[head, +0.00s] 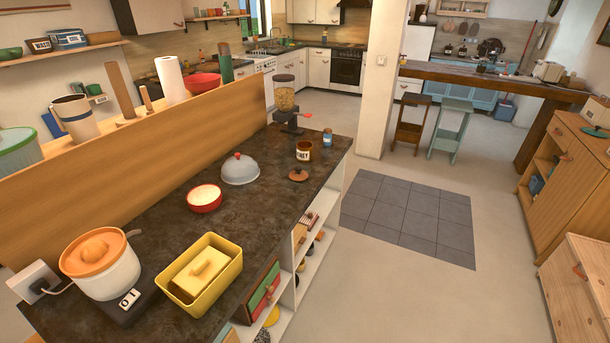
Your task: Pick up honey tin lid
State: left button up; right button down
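A small round brown lid with a knob (299,174), which looks like the honey tin lid, lies flat on the dark countertop (258,213) near its right edge. Just behind it stands a brown tin with a pale, partly legible label (303,152), apparently the honey tin. The lid is apart from the tin. Neither of my grippers shows in the head view.
A grey dome with a red knob (240,171), a red bowl (205,197), a yellow dish (204,276) and an orange-lidded pot (101,264) share the counter. A blue-and-brown jar (327,137) and a grain dispenser (287,101) stand behind. Floor right is clear.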

aim_at(297, 174)
jog(key=u, duration=0.35)
jog(key=i+l+u, duration=0.4)
jog(key=l+u, duration=0.15)
jog(key=i+l+u, duration=0.25)
jog(key=l, duration=0.25)
jog(key=l+u, duration=0.25)
jog(key=l, duration=0.1)
